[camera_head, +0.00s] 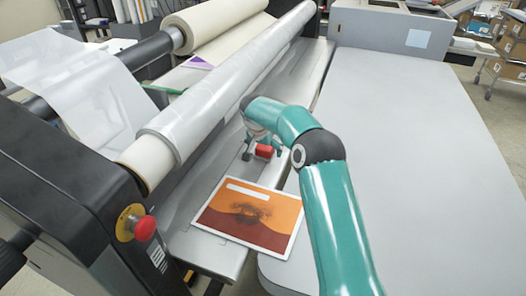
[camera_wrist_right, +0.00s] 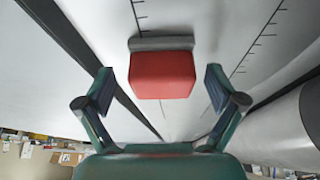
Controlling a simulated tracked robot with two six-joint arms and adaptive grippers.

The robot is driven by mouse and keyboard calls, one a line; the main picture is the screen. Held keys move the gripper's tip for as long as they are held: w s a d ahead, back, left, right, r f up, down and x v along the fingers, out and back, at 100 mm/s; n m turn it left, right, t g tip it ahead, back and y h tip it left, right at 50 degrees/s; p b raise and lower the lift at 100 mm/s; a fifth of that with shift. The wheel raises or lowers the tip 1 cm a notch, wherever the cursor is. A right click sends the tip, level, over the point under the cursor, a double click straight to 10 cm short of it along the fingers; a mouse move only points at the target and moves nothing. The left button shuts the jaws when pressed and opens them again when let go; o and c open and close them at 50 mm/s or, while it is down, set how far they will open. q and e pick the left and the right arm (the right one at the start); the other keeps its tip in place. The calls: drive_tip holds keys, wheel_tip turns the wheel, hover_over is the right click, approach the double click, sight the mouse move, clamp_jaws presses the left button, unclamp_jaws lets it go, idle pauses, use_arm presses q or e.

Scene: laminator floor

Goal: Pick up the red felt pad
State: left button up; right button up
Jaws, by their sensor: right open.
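The red felt pad (camera_head: 264,151) is a small red block on the pale grey machine bed. In the right wrist view, the pad (camera_wrist_right: 162,76) shows a grey strip along its upper edge and sits near the middle of the picture. My right gripper (camera_head: 262,153) is at the pad, with a fingertip to each side. In the wrist view, my right gripper (camera_wrist_right: 159,88) is open, with clear gaps between its fingers and the pad. I cannot tell whether the pad is fully between the fingertips or just beyond them. My left gripper is not in view.
A print with an orange and brown picture (camera_head: 252,216) lies on the bed in front of the pad. A large white roll (camera_head: 210,100) runs along the left. A red emergency button (camera_head: 144,228) is at lower left. A wide grey table (camera_head: 420,160) is clear at right.

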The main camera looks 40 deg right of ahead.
drive_tip(key=shift+d+f, duration=0.1)
drive_tip(key=shift+f, duration=0.1)
drive_tip(key=c, duration=1.2)
drive_tip(key=shift+w+r, duration=0.1)
drive_tip(key=shift+r, duration=0.05)
drive_tip(key=shift+c, duration=0.2)
drive_tip(key=shift+r, duration=0.5)
wheel_tip(320, 180, up, 11)
wheel_tip(320, 180, up, 6)
drive_tip(key=p, duration=0.4)
hover_over(265, 147)
drive_tip(key=shift+w+d+r+p, duration=0.15)
drive_tip(key=shift+r+p, duration=0.3)
drive_tip(key=shift+r, duration=0.35)
